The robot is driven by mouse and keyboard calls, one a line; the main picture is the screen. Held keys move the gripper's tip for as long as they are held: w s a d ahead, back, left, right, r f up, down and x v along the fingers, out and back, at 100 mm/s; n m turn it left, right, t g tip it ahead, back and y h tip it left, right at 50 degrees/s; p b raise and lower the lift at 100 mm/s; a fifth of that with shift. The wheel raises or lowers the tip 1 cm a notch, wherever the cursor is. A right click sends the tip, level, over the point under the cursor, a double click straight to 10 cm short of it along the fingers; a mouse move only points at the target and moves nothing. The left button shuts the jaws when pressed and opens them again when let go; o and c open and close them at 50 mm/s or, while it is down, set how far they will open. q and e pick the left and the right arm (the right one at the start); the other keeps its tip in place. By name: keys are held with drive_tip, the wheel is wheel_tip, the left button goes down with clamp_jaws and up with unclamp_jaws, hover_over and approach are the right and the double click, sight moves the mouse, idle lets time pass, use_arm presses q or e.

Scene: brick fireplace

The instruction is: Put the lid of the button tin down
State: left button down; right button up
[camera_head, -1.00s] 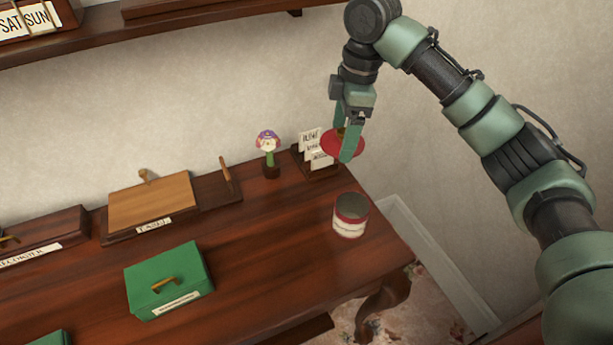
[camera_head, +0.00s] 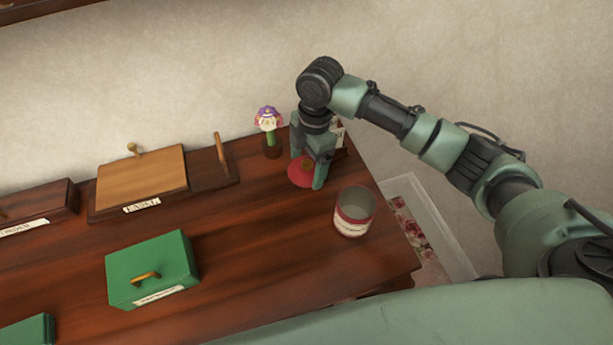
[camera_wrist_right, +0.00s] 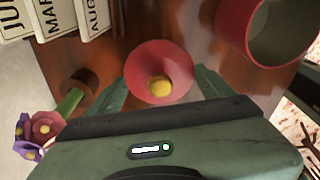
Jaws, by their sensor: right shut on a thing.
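The red lid (camera_head: 298,177) of the button tin has a yellow knob and is at the desk's back right, low over the desk top or on it; I cannot tell whether it touches. My right gripper (camera_head: 308,178) is shut on the lid's knob from above. In the right wrist view, the lid (camera_wrist_right: 143,88) and its knob sit between the fingers (camera_wrist_right: 159,88). The tin (camera_head: 353,213), red and cream, stands upright and open near the desk's right edge, apart from the lid. My left gripper is not in view.
The dark wooden desk (camera_head: 250,240) has bare room left of the tin. A flower ornament (camera_head: 268,125) stands behind the lid. Month cards (camera_wrist_right: 60,18) stand close by. A green box (camera_head: 152,270) and an easel board (camera_head: 140,180) are to the left.

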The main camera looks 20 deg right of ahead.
sight(307, 179)
wheel_tip(307, 179, down, 2)
drive_tip(key=shift+s+a+f, duration=0.1)
wheel_tip(307, 179, down, 4)
drive_tip(key=shift+f, duration=0.15)
drive_tip(key=o, duration=1.3)
drive_tip(key=shift+c, duration=0.2)
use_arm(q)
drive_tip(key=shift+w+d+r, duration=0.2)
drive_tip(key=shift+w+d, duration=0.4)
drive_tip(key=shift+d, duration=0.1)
use_arm(e)
drive_tip(key=r, duration=0.4)
drive_tip(key=d+r, duration=0.1)
drive_tip(key=r, duration=0.7)
drive_tip(key=shift+w+d+r, duration=0.15)
drive_tip(key=shift+w+d, duration=0.05)
drive_tip(key=shift+d, duration=0.05)
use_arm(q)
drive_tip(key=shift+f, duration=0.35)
